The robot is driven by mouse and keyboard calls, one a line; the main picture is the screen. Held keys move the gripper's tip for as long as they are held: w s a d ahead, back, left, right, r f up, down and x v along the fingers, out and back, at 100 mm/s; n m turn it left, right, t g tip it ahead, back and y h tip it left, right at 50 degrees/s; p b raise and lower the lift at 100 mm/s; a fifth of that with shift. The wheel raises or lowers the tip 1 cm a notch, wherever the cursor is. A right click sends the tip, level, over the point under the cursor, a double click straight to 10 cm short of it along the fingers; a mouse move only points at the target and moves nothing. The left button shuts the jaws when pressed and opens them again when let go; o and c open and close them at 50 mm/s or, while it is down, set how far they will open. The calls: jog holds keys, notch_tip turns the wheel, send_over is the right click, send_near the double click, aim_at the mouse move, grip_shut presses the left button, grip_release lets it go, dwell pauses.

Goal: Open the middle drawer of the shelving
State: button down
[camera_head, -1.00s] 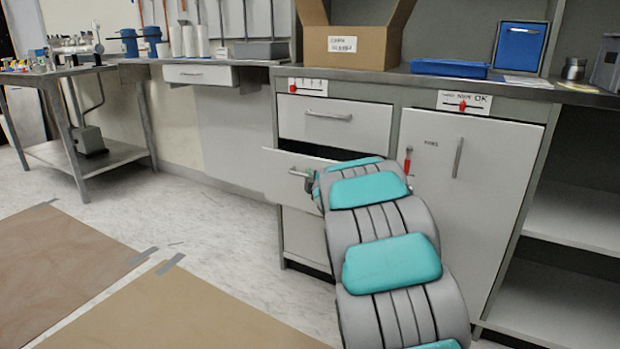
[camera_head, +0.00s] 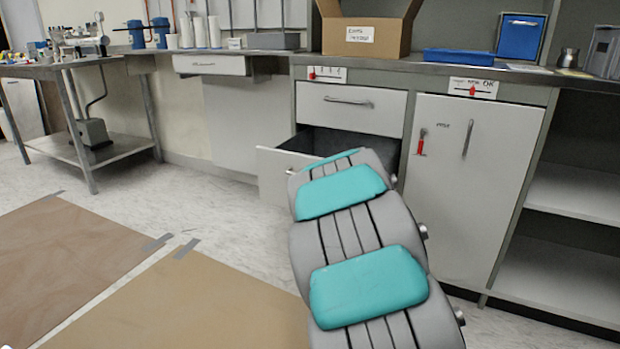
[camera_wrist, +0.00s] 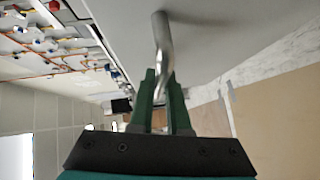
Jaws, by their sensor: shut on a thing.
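The shelving's middle drawer (camera_head: 272,178) stands pulled out, and its dark inside (camera_head: 322,141) shows above the pale front panel. My gripper (camera_wrist: 160,80) has its green fingers shut on the drawer's bent metal handle (camera_wrist: 162,35) in the wrist view. The drawer's pale front (camera_wrist: 215,30) fills the upper right of that view. In the head view my arm covers the right part of the drawer front, and my gripper is hidden behind it.
The top drawer (camera_head: 350,108) above is shut. A shut cabinet door (camera_head: 465,180) with a handle is to the right, then open shelves (camera_head: 570,195). A metal table (camera_head: 85,150) stands at the left. Brown floor mats (camera_head: 190,305) lie in front, with bare floor between.

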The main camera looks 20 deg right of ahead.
jog(key=shift+f, duration=0.1)
jog(key=c, duration=1.2)
grip_release()
jog(key=shift+o, duration=0.2)
jog(key=s+r+p, duration=0.1)
jog(key=s, duration=0.6)
jog(key=shift+s+a+r, duration=0.15)
jog(key=shift+s+a, duration=0.2)
jog(key=shift+a, duration=0.1)
